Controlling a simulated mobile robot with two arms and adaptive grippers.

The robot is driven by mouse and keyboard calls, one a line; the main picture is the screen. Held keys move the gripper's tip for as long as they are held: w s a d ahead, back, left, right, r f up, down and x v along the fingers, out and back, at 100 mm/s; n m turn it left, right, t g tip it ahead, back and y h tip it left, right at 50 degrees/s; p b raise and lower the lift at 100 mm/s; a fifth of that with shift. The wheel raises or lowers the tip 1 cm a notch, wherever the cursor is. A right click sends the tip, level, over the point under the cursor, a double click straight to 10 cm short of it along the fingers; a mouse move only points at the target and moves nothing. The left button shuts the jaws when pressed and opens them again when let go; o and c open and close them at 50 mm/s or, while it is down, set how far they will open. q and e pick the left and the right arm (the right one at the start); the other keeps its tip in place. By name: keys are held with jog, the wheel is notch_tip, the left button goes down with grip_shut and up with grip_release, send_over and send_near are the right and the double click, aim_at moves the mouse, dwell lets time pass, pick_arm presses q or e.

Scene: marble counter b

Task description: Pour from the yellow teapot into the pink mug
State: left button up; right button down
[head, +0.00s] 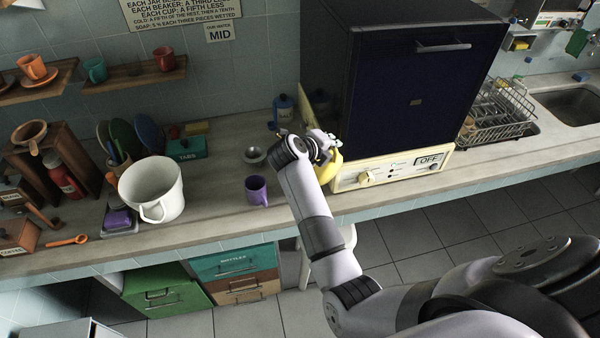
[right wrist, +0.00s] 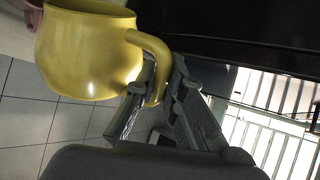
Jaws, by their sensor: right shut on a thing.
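The yellow teapot (right wrist: 88,52) fills the upper left of the right wrist view, with its curved handle between my right gripper's fingers (right wrist: 164,84). My right gripper (head: 322,150) is shut on that handle. In the head view the teapot (head: 328,170) is mostly hidden behind my wrist, in front of the dark cabinet. A purple mug (head: 256,190) stands upright on the counter to the left of my gripper. I see no clearly pink mug in the head view. A pinkish thing (right wrist: 32,12) shows partly at the top left of the right wrist view. My left gripper is not in view.
A small metal bowl (head: 254,155) is behind the purple mug. A large white pot (head: 152,188) stands further left. The dark cabinet (head: 412,90) on its cream base (head: 385,172) blocks the right side. Counter between pot and purple mug is clear.

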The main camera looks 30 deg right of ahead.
jog(key=s+d+f+m+t+b, duration=0.3)
jog(key=s+f+b, duration=0.5)
jog(key=f+b, duration=0.3)
jog(key=s+d+f+m+t+b, duration=0.3)
jog(key=s+f+b, duration=0.6)
jog(key=b, duration=1.1)
jog(key=shift+s+f+m+t+h, duration=0.25)
jog(key=shift+f+m+t+h, duration=0.15)
jog(key=shift+f+m+t, duration=1.2)
jog(key=shift+r, duration=0.4)
